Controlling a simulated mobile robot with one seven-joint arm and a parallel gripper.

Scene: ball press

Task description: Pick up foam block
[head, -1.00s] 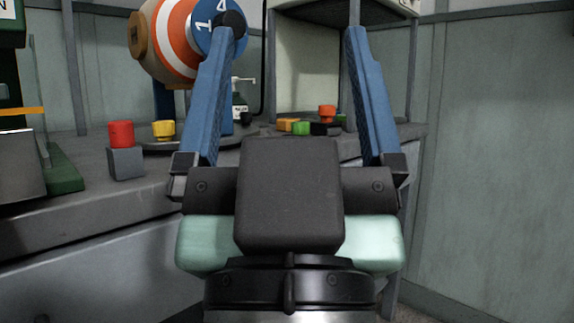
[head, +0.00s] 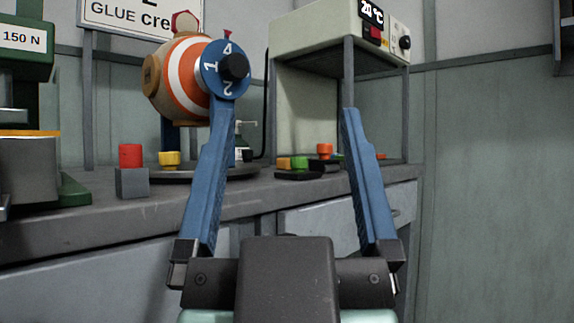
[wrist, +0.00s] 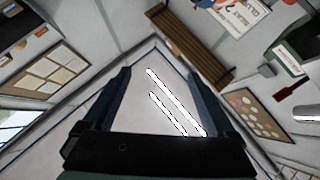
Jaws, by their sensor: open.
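My gripper (head: 288,105) is open and empty in the middle of the head view, its two blue fingers pointing up in the picture. It is in front of the bench and appears apart from everything on it. In the wrist view my gripper (wrist: 159,75) is also open, with nothing between its fingers; it faces white light strips overhead. I cannot pick out a foam block with certainty in either view.
A grey bench (head: 100,228) runs along the wall. It carries a green press (head: 28,68), a red cylinder on a grey cube (head: 132,183), a yellow piece (head: 169,159), a striped ball (head: 186,75), small coloured buttons (head: 299,163) and an oven-like cabinet (head: 310,50). Free floor space is not visible.

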